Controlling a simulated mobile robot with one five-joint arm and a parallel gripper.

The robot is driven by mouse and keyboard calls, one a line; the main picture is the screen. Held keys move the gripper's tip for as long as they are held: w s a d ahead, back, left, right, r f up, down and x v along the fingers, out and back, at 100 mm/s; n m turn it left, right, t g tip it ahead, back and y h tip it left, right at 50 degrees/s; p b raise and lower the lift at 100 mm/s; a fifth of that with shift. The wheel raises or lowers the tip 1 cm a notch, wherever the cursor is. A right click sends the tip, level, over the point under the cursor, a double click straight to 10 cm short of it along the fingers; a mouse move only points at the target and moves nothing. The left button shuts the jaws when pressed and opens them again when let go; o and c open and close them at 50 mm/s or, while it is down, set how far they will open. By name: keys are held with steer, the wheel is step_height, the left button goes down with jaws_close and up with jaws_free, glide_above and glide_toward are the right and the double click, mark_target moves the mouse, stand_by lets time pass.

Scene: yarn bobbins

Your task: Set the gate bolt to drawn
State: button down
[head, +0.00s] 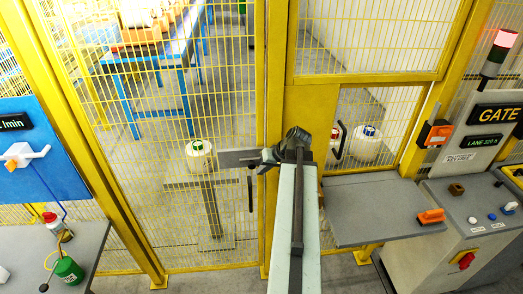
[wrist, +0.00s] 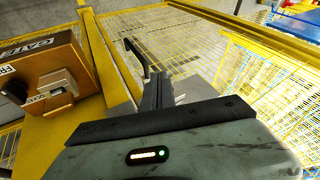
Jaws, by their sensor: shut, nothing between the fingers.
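In the wrist view, an orange-brown box (wrist: 72,62) marked GATE is fixed beside the yellow post at the left. It carries a dark round knob and a pale metal piece (wrist: 57,85), which may be the gate bolt; its setting cannot be told. My gripper (wrist: 158,84) is shut and empty, to the right of this box and apart from it. In the head view my gripper (head: 268,156) is in front of the yellow gate post, by a grey plate (head: 236,158). The box is not clear in the head view, where my arm covers part of the post.
A black handle (head: 250,190) hangs on the gate and shows in the wrist view (wrist: 139,57). A grey shelf (head: 375,205) with an orange piece (head: 431,216) and a control console (head: 470,235) are at the right. Yellow mesh fencing (head: 130,190) spans the front.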

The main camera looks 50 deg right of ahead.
mark_target(258, 162)
steer(key=s+d+r+m+t+h+p, duration=0.1)
steer(key=s+d+r, duration=0.3)
steer(key=d, duration=0.3)
steer(key=shift+s, duration=0.6)
steer(key=shift+d, duration=0.1)
steer(key=w+a+f+b, duration=0.3)
steer(key=w+f+b, duration=0.4)
steer(key=w, duration=0.2)
steer(key=shift+w, duration=0.2)
